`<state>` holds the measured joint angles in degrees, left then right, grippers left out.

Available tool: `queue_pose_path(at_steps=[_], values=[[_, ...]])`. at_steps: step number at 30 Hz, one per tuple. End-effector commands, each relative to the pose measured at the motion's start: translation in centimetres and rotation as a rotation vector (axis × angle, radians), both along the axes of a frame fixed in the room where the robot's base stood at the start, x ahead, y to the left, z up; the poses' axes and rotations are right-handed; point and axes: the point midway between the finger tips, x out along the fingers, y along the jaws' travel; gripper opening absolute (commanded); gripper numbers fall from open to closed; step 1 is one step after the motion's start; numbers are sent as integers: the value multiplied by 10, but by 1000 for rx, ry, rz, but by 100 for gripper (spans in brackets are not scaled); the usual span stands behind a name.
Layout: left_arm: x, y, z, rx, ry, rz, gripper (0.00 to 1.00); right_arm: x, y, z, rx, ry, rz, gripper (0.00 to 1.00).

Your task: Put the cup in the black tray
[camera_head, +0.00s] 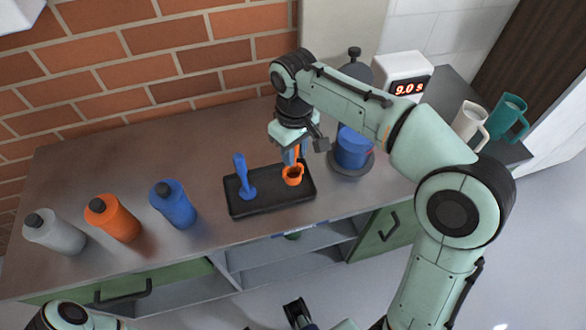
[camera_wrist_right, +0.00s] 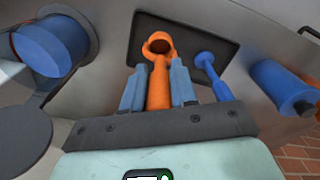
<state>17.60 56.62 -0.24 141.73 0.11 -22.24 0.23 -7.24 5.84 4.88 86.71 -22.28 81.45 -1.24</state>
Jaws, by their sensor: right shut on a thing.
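The orange cup (camera_head: 292,176) has a round bowl and a long upright handle. My right gripper (camera_head: 297,153) is shut on this handle. In the right wrist view the fingers (camera_wrist_right: 158,88) flank the handle, and the cup's bowl (camera_wrist_right: 158,43) shows beyond them against the tray. The black tray (camera_head: 268,201) lies on the counter, and the cup is over its right part. I cannot tell whether the cup touches the tray floor. A blue piece with a tall handle (camera_head: 243,178) stands in the tray's left part.
Grey (camera_head: 52,231), orange (camera_head: 112,217) and blue (camera_head: 173,203) bottles stand left of the tray. A blue container (camera_head: 352,150) on a dark round base stands close on the right. White (camera_head: 469,124) and teal (camera_head: 509,117) mugs stand farther right. Bare counter separates the tray and wall.

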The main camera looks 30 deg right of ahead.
Motion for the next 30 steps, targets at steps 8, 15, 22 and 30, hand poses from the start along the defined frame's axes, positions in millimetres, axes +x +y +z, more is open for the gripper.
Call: queue_pose_path(at_steps=[8, 15, 22, 30], values=[[2, 0, -6, 1, -8, 2, 43, 0, 0, -30, 0, 2, -1, 0], [4, 0, -10, 3, -18, 4, 43, 0, 0, -59, -1, 0, 0, 0], [4, 0, -10, 3, -18, 4, 43, 0, 0, -59, -1, -2, -1, 0], [5, 0, -11, 3, -21, 5, 43, 0, 0, -63, -1, -1, -1, 53]])
